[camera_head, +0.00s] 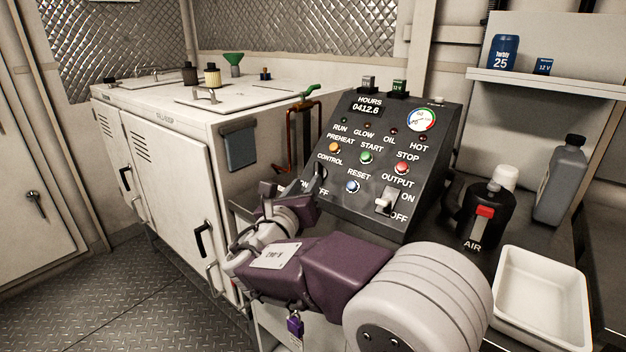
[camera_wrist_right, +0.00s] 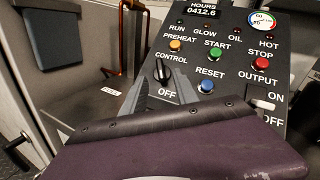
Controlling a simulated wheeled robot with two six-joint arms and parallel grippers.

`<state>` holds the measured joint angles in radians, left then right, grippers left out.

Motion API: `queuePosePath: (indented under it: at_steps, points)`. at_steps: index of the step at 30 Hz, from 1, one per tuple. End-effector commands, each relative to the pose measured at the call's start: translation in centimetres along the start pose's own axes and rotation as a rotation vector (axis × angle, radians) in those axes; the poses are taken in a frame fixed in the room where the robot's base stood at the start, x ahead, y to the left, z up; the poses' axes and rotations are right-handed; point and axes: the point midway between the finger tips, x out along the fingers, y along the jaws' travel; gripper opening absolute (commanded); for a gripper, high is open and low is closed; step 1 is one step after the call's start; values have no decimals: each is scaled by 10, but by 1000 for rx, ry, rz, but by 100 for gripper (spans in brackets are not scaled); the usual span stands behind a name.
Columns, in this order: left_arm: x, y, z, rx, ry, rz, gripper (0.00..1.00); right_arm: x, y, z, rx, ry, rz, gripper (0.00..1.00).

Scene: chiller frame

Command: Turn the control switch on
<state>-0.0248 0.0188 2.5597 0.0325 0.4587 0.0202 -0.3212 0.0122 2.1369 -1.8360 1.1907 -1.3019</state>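The control switch is a black rotary knob (camera_wrist_right: 162,71) on the sloped dark control panel (camera_head: 437,150), below the CONTROL label. In the right wrist view an OFF label shows just below the knob. In the head view the knob (camera_head: 321,172) shows at the panel's left edge, just beyond my right gripper. My right gripper (camera_head: 285,190) is open, its fingers apart. In the right wrist view its fingers (camera_wrist_right: 150,95) are just below and left of the knob, and contact cannot be told. My left gripper is not in view.
The panel also has a green start button (camera_head: 366,157), a red stop button (camera_head: 401,168), a blue reset button (camera_head: 352,187) and a white output switch (camera_head: 385,201). A black AIR canister (camera_head: 484,225) and a white tray (camera_head: 540,330) are at right. A white cabinet (camera_head: 170,170) stands at left.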

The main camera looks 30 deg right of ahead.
Motion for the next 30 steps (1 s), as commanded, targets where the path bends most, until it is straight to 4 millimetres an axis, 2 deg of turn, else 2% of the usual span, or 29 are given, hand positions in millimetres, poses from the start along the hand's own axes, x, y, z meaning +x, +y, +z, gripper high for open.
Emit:
queuePosePath:
  at_steps: [3, 9, 13, 20, 22, 24, 30]
  points:
    - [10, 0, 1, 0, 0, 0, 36, 28, 0, -5, 1, 3, -6, 35]
    - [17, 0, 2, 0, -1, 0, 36, 62, 0, -3, -1, 2, -3, 35]
    - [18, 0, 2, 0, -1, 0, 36, 72, 0, -2, 0, 1, -2, 35]
    - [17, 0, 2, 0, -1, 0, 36, 74, 0, -1, -1, 1, 0, 35]
    - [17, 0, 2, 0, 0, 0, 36, 74, 0, -1, -1, 1, 0, 22]
    - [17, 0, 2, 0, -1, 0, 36, 74, 0, -1, -1, 1, 0, 2]
    - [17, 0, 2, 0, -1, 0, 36, 73, 0, -1, 0, 1, -1, 0]
